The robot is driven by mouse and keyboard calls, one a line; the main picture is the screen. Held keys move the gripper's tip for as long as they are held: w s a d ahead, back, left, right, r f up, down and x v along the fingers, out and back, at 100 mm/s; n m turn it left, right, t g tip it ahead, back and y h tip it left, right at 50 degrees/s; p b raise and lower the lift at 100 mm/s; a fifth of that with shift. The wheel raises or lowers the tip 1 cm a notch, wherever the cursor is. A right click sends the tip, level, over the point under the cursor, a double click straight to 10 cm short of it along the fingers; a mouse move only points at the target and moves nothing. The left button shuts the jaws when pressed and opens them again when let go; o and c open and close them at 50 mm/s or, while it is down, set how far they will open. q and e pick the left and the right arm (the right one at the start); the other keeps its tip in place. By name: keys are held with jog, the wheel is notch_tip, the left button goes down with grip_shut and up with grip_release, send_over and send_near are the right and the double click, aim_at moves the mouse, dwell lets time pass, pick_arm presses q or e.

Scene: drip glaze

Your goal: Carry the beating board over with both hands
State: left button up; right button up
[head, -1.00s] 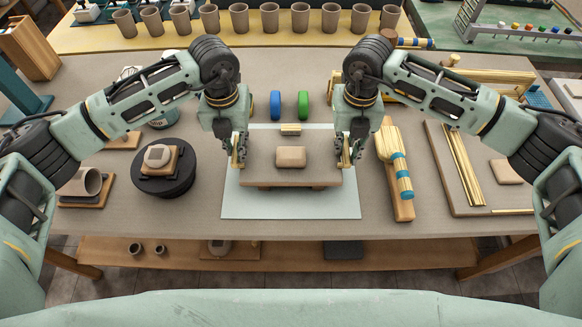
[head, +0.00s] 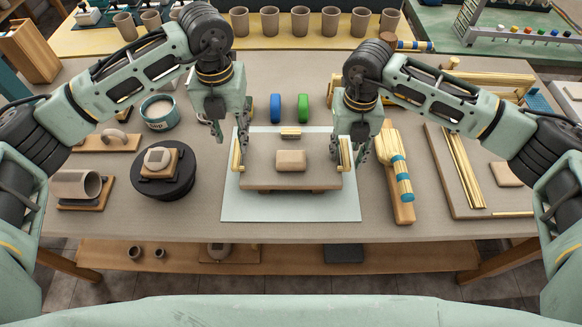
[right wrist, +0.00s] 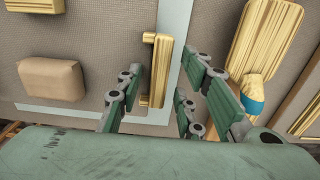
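The beating board (head: 258,165) is a flat grey-brown board with a brass handle at each side, the left handle (head: 237,155) and the right handle (head: 346,153). It lies on a pale blue mat (head: 290,207) and carries a tan clay block (head: 291,160). My left gripper (head: 230,130) is open and empty, up and to the left of the left handle. My right gripper (head: 360,148) is open beside the right handle. In the right wrist view, the right handle (right wrist: 158,72) stands between its spread fingers (right wrist: 172,92), with gaps visible.
A round black turntable (head: 163,185) stands left of the mat. A wooden paddle with blue bands (head: 396,170) lies close on the right. Blue (head: 275,107) and green (head: 303,106) discs stand behind the board. Several cups line the back.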

jog(key=shift+r, duration=0.15)
pick_arm(q)
notch_tip(320, 180, up, 6)
jog(key=shift+f, duration=0.25)
pick_arm(e)
notch_tip(320, 180, up, 12)
jog(key=shift+f, duration=0.2)
dwell(0.4)
